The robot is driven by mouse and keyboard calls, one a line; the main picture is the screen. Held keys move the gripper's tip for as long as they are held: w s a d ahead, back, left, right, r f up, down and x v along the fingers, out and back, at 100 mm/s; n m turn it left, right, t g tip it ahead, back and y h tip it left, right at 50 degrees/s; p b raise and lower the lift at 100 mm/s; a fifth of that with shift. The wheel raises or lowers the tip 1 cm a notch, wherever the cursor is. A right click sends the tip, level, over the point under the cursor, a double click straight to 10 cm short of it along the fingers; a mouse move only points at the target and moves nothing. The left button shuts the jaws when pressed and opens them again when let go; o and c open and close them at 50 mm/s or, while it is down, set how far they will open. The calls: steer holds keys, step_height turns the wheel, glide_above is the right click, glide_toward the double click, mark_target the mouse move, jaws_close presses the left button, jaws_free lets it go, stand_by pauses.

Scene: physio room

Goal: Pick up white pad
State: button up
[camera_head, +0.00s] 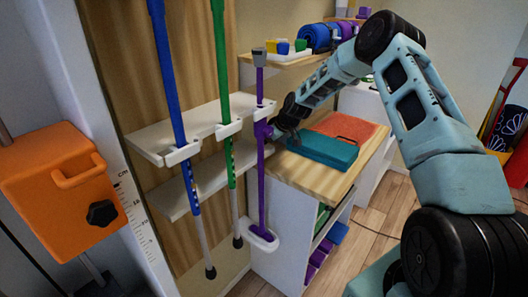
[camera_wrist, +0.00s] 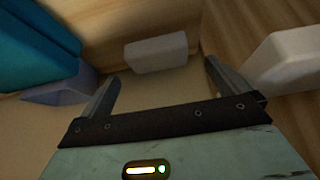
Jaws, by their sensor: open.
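A pale, rounded block that looks like the white pad (camera_wrist: 156,53) lies on a tan surface at the top middle of the wrist view. My gripper (camera_wrist: 161,71) is open, with its two fingers spread below the pad and nothing between them. The pad appears ahead of the fingertips, apart from them. In the head view my gripper (camera_head: 276,132) is small and dark, beside the purple pole and left of the teal case. I cannot make out the pad in the head view; my gripper or the pole may hide it.
A teal case (camera_head: 322,151) and an orange mat (camera_head: 347,129) lie on the wooden counter (camera_head: 300,178). A purple pole (camera_head: 261,170) stands close to my gripper. Green (camera_head: 224,100) and blue (camera_head: 171,85) poles hang further left. A larger white block (camera_wrist: 288,60) is right of my fingers.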

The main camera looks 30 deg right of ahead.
mark_target(266, 146)
steer(key=shift+x, duration=1.75)
steer(key=shift+d, duration=0.1)
steer(key=c, duration=1)
steer(key=shift+s+r, duration=0.2)
steer(key=shift+r, duration=0.35)
step_height(266, 146, up, 6)
steer(key=shift+f+b, duration=0.1)
steer(key=shift+b, duration=0.55)
steer(key=s+d, duration=0.2)
steer(key=s, duration=0.4)
steer(key=s+d+b, duration=0.1)
steer(key=s+d, duration=0.1)
steer(key=s, duration=0.4)
steer(key=s+d+b, duration=0.1)
steer(key=s+d, duration=0.1)
steer(key=s, duration=0.4)
steer(key=shift+s+d, duration=0.25)
steer(key=shift+d, duration=0.15)
